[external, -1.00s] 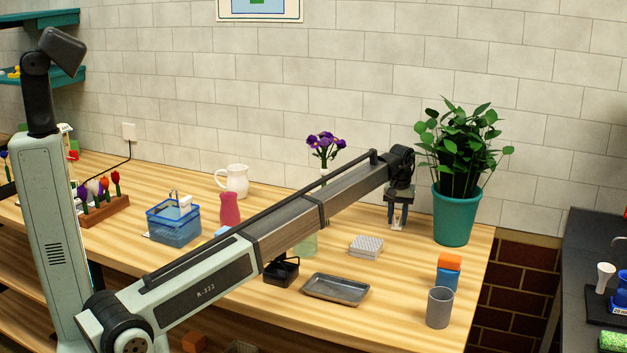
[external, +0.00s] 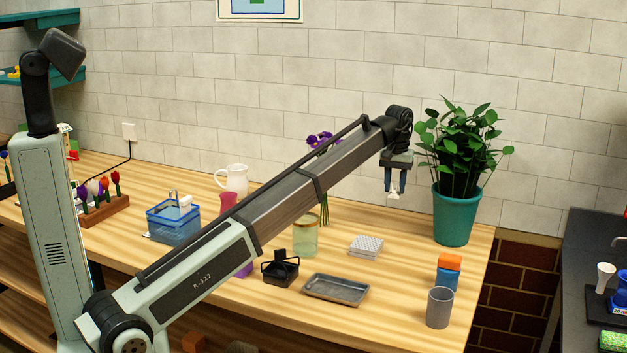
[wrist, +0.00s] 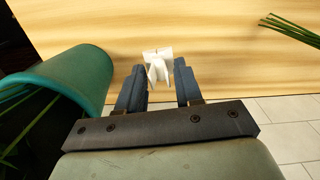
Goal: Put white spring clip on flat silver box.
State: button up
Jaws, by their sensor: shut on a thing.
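The white spring clip (wrist: 158,68) is between the fingertips of my gripper (wrist: 160,85) in the wrist view. In the external view the clip (external: 394,196) shows as a small white piece at the tips of my gripper (external: 395,189), which points down above the back right of the table. My gripper is shut on the clip and holds it in the air. The flat silver box (external: 336,289) looks like a shallow grey metal tray at the table's front. It lies empty, to the left of and nearer the camera than my gripper.
A teal pot (external: 456,217) with a leafy plant stands close right of my gripper. A white patterned block (external: 366,246) lies behind the silver box. A black caddy (external: 280,268), a glass jar (external: 306,238) and a grey cup (external: 440,307) stand around it.

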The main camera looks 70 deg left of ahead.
send_over(367, 242)
jog(key=f+m, duration=0.1)
jog(key=shift+f, duration=4.9)
jog(key=shift+f, duration=0.1)
jog(key=o, duration=1)
notch_tip(367, 242, up, 12)
jog(key=shift+r, duration=0.15)
